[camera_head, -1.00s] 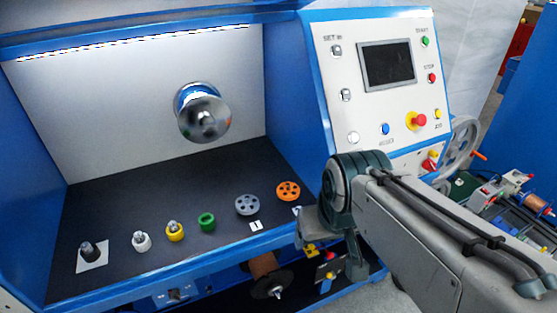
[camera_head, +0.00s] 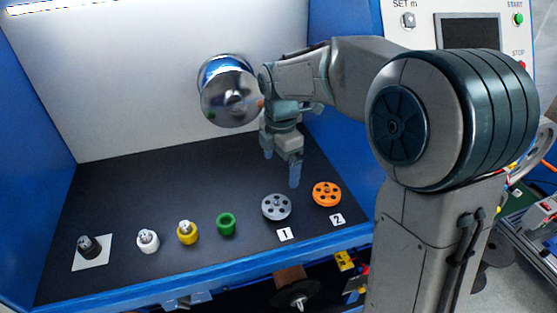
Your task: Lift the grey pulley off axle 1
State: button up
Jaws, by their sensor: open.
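The grey pulley (camera_head: 276,207) is a spoked disc lying flat at the spot marked by label 1 (camera_head: 285,234), on the dark shelf. Axle 1 shows only as a small centre in the pulley's hub, if at all. The orange pulley (camera_head: 326,194) lies to its right, by label 2 (camera_head: 337,219). My gripper (camera_head: 282,172) points down above and behind the grey pulley, apart from it. Its fingers are open and nothing shows between them.
To the left stand a green ring (camera_head: 226,224), a yellow part (camera_head: 187,233), a white part (camera_head: 148,240) and a black part (camera_head: 89,246) on a white square. A shiny metal drum (camera_head: 231,97) sticks out of the back wall, left of my gripper. A control panel is at right.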

aim_at(279, 201)
jog(key=f, duration=1.4)
jog(key=shift+a+p, duration=0.2)
jog(key=shift+p, duration=0.1)
jog(key=shift+r, duration=0.1)
jog(key=c, duration=1.2)
